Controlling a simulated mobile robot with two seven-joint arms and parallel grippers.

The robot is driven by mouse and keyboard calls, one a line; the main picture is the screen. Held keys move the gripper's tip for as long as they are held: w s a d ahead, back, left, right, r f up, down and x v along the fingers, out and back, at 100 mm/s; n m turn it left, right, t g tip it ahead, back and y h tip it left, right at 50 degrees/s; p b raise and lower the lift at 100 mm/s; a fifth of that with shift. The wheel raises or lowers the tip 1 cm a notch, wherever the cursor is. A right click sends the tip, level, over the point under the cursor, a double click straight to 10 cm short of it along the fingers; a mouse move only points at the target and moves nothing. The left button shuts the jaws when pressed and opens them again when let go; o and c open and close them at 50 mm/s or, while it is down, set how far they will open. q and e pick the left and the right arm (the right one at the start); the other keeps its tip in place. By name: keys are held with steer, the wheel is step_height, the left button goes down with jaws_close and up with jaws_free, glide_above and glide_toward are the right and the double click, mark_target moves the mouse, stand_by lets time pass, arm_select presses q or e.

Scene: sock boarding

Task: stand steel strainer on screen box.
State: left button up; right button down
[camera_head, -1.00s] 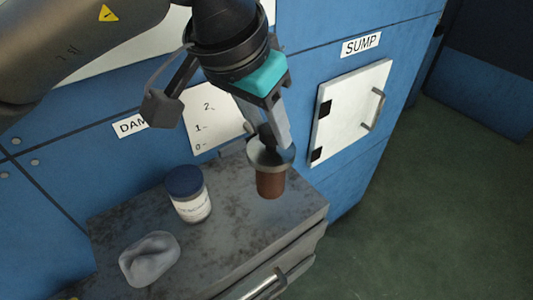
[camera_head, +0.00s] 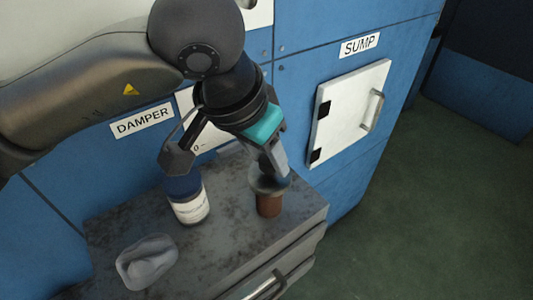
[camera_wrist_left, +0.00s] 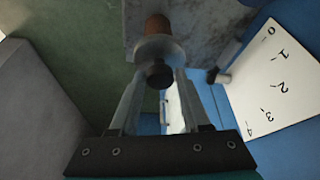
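The steel strainer (camera_head: 269,204) has a brown cylindrical body, a grey round flange and a dark knob. My left gripper (camera_head: 270,170) points down from above and is shut on the knob. In the left wrist view the strainer's flange (camera_wrist_left: 158,48) and brown body extend beyond my fingertips. The screen box, which I take to be the grey worn metal box (camera_head: 237,226), is below it. The strainer is upright over the right part of its top; I cannot tell whether its base touches.
A white jar with a dark blue lid (camera_head: 191,208) and a crumpled grey lump (camera_head: 147,262) stand on the box top to the left. A drawer handle (camera_head: 268,286) is on its front. Behind is a blue panel with a white SUMP door (camera_head: 349,112).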

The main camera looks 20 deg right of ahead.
arm_select(q)
steer(key=o, duration=0.3)
steer(key=shift+r, duration=0.1)
steer(key=shift+r+p, duration=0.2)
steer(key=shift+p, duration=0.15)
steer(key=v, duration=1.1)
steer(key=shift+a+r, duration=0.2)
steer(key=shift+r, duration=0.1)
steer(key=shift+s, duration=0.1)
